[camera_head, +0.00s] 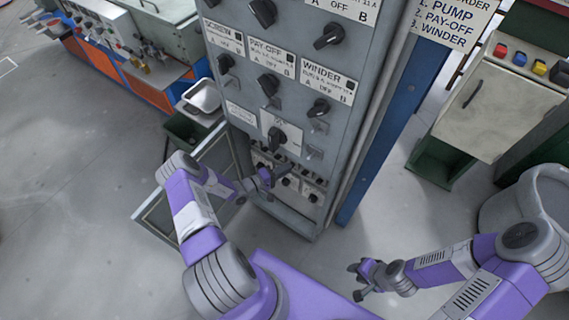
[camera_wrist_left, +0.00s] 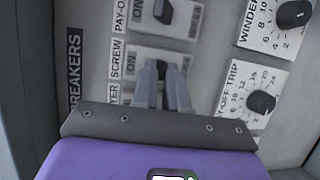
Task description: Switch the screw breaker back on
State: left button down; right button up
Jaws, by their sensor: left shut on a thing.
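The breaker panel sits low on the grey control cabinet (camera_head: 287,100), mostly behind my left gripper (camera_head: 266,180) in the head view. In the left wrist view, the row marked SCREW has a small black breaker lever (camera_wrist_left: 161,67) on a metal plate with ON lettering to its left. My left gripper (camera_wrist_left: 164,78) is shut on this lever, with a fingertip on either side. The fingers hide part of the lever, so its exact setting is unclear. My right gripper (camera_head: 357,281) is open and empty, low over the floor, apart from the cabinet.
The PAY-OFF breaker lever (camera_wrist_left: 163,11) is just above in the left wrist view. A trip dial (camera_wrist_left: 261,102) and a WINDER dial (camera_wrist_left: 293,14) are to the right. An open cabinet door (camera_head: 152,222) stands left of my left arm. Floor around my right gripper is clear.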

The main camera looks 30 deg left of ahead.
pick_arm(q)
jog(key=r+n+g+y+p, duration=0.1)
jog(key=g+p, duration=0.1)
jog(key=p, duration=0.2)
jog(key=shift+w+r+g, duration=0.1)
jog(key=shift+r+g, duration=0.2)
jog(key=shift+r, duration=0.05)
jog(key=shift+w+g+p, duration=0.1)
jog(key=shift+g+p, duration=0.7)
jog(key=shift+p, duration=0.45)
jog(key=shift+y, duration=0.3)
jog(key=c, duration=1.4)
grip_release()
jog(key=shift+c, duration=0.2)
jog(key=shift+r, duration=0.1)
jog(key=p+v, duration=0.1)
jog(key=v, duration=0.6)
jog(key=shift+s, duration=0.25)
